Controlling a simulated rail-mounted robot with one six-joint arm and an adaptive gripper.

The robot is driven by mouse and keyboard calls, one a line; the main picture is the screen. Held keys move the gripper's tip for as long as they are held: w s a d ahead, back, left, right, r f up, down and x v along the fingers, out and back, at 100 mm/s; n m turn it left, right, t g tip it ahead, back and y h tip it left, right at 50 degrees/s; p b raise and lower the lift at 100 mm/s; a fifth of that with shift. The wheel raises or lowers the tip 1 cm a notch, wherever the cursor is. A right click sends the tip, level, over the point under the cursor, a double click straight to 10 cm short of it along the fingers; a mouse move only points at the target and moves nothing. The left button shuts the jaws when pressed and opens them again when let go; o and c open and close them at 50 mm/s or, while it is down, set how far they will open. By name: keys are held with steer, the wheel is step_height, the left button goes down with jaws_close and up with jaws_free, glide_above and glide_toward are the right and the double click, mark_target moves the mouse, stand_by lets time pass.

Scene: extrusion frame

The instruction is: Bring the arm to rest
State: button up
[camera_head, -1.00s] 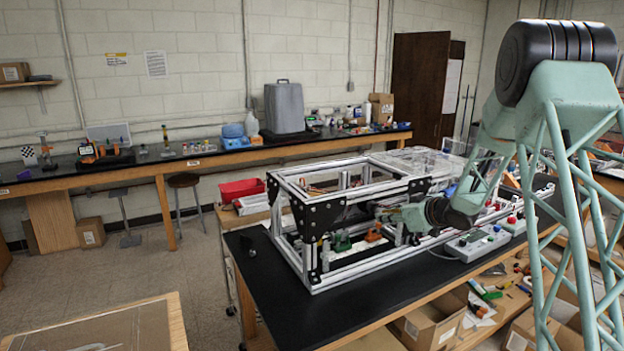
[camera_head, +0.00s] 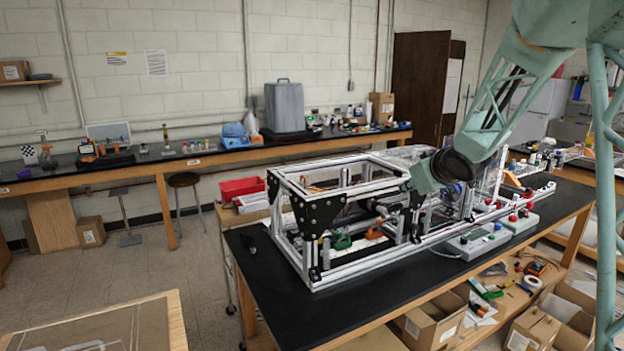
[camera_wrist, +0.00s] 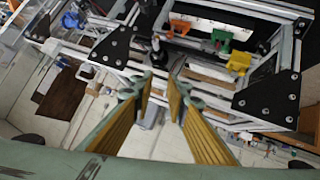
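My gripper (camera_wrist: 161,82) shows in the wrist view with its two yellow-brown fingers apart and nothing clearly held between them. In the head view my arm reaches in from the upper right, and its wrist is over the middle of the aluminium extrusion frame (camera_head: 345,267). The fingers are hard to make out there against the dark parts. The frame also shows in the wrist view, with black corner plates (camera_wrist: 268,98). A green part (camera_head: 342,241) and an orange part (camera_head: 374,234) sit inside the frame.
The frame stands on a black-topped bench (camera_head: 275,305). Control boxes with red buttons (camera_head: 478,242) are at its front right. A red bin (camera_head: 241,187) is behind it at the left. Open cardboard boxes (camera_head: 432,325) are below. The bench's front left is clear.

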steer(key=s+r+m+g+h+b, duration=0.15)
steer(key=s+r, duration=0.25)
steer(key=s, duration=1.1)
steer(key=s+r+m+g+h, duration=0.2)
steer(key=s+r, duration=0.2)
steer(key=s, duration=1)
steer(key=s+a+f+g, duration=0.1)
steer(key=s+a+f, duration=0.1)
steer(key=s, duration=1)
steer(key=s+a+f+m+g+y+b, duration=0.1)
steer(key=s+a, duration=0.3)
steer(key=s, duration=0.9)
steer(key=s+a+f+g+y+b, duration=0.1)
steer(key=s+a+f+g, duration=0.1)
steer(key=s, duration=1)
steer(key=shift+s+a+f, duration=0.4)
steer(key=shift+a+f, duration=0.45)
steer(key=shift+a, duration=0.15)
steer(key=shift+o, duration=0.3)
steer(key=shift+y, duration=0.25)
